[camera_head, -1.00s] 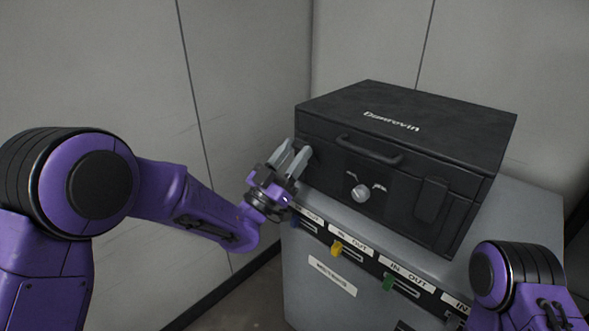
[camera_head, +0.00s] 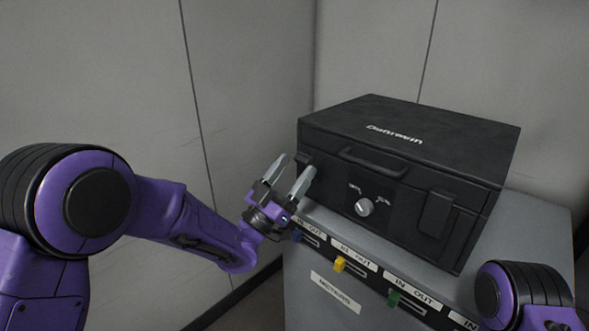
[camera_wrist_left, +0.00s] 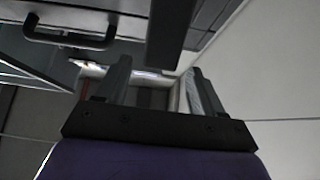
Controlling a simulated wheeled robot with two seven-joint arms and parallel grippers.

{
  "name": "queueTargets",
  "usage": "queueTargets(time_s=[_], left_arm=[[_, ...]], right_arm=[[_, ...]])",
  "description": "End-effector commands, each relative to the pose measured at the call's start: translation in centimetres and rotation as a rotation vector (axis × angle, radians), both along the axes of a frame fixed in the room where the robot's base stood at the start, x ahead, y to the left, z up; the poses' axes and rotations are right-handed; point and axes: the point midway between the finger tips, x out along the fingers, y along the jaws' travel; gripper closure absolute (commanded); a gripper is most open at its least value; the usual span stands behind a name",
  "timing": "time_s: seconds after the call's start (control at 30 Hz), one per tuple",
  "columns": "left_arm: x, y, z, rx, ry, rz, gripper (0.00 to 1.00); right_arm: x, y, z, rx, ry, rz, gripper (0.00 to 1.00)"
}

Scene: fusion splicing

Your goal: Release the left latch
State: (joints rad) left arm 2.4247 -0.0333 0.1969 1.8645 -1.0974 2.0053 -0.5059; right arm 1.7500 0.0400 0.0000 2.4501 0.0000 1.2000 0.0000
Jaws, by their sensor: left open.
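The black case (camera_head: 410,140) sits closed on top of a grey cabinet, with its handle (camera_head: 372,162) and dial (camera_head: 364,207) on the front. My left gripper (camera_head: 298,163) is open at the case's left front corner. Its fingers hide much of the left latch (camera_head: 304,157) in the head view. In the left wrist view a dark upright bar (camera_wrist_left: 170,35), which looks like the left latch, lies ahead of and between the spread fingers. I cannot tell whether they touch it. The right latch (camera_head: 437,213) hangs down against the front. My right gripper is out of view.
The cabinet (camera_head: 375,285) has a front strip of labelled ports with blue, yellow (camera_head: 340,264) and green (camera_head: 393,298) pieces below my left gripper. A grey wall (camera_head: 240,70) stands close on the left and behind. My right arm is at the lower right.

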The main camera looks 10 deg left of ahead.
Motion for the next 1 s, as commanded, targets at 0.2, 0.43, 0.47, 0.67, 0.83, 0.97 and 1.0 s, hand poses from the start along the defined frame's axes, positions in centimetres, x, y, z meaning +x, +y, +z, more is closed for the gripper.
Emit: queueTargets(time_s=[0.2,0.43,0.47,0.67,0.83,0.97,1.0], left_arm=[[-3.4,2.5,-3.7,-0.002,0.004,0.001,0.32],[-5.8,4.3,-5.5,-0.002,0.001,0.001,0.32],[-5.9,4.4,-5.6,-0.002,0.002,0.002,0.32],[-6.1,4.5,-5.5,-0.001,0.001,0.002,0.32],[-5.9,4.8,-7.1,0.004,0.049,0.02,0.68],[-5.8,7.2,-17.7,0.039,0.369,0.152,1.0],[-6.7,8.6,-22.6,0.055,0.527,0.214,1.0]], right_arm=[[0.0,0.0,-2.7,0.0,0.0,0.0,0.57],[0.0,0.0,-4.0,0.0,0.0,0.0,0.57],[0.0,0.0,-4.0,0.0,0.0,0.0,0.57],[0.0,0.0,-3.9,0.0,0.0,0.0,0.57],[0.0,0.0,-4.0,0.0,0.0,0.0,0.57],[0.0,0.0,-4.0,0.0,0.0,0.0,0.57],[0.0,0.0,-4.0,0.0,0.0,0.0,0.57]])
